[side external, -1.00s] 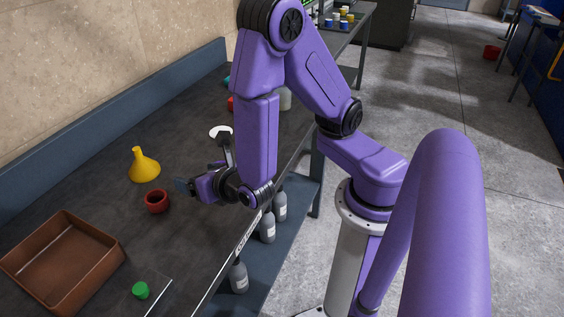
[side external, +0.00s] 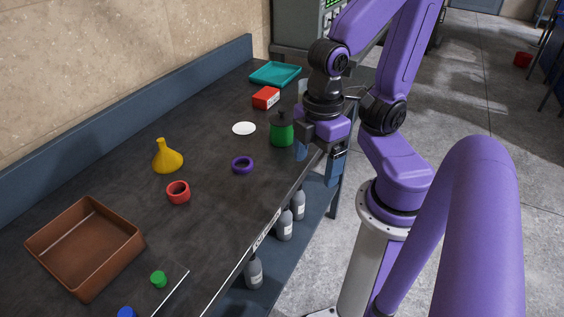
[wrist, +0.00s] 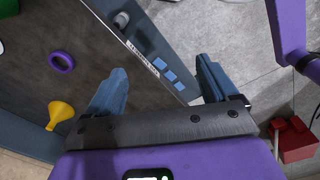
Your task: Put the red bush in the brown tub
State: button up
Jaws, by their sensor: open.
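The red bush (side external: 178,192), a short hollow ring, stands on the dark bench in front of the yellow funnel. The brown tub (side external: 130,249), a shallow open box, is at the near left of the bench and looks empty. My gripper (side external: 318,160) is open and empty, pointing down by the bench's front edge, right of the green can and well away from the bush. In the wrist view its blue fingers (wrist: 160,85) are spread wide over the bench edge and floor. The bush cannot be made out in the wrist view.
A yellow funnel (side external: 167,158), purple ring (side external: 242,166), green can (side external: 282,132), white disc (side external: 244,128), red box (side external: 266,97) and teal tray (side external: 275,73) stand on the bench. A green piece (side external: 158,279) is near the tub. Bench between bush and tub is clear.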

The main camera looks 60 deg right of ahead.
dwell(0.4)
jog(key=w+a+r+m, duration=0.2)
jog(key=w+a+m, duration=0.4)
jog(key=w+m, duration=0.35)
jog(key=m+g+h, duration=0.1)
jog(key=m+h, duration=0.1)
jog(key=m, duration=2.4)
send_over(175, 185)
jog(key=s+a, duration=0.2)
jog(key=f, duration=1.2)
jog(key=shift+w+a, duration=0.2)
jog(key=shift+s+d+f, duration=0.1)
jog(key=shift+d+f, duration=0.1)
jog(key=shift+f, duration=0.65)
jog(key=shift+w+d+f, duration=0.1)
jog(key=shift+d+f, duration=0.1)
jog(key=shift+f, duration=0.6)
jog(key=shift+s+d+f, duration=0.1)
jog(key=shift+d+f, duration=0.1)
jog(key=shift+f, duration=0.65)
jog(key=shift+c, duration=0.3)
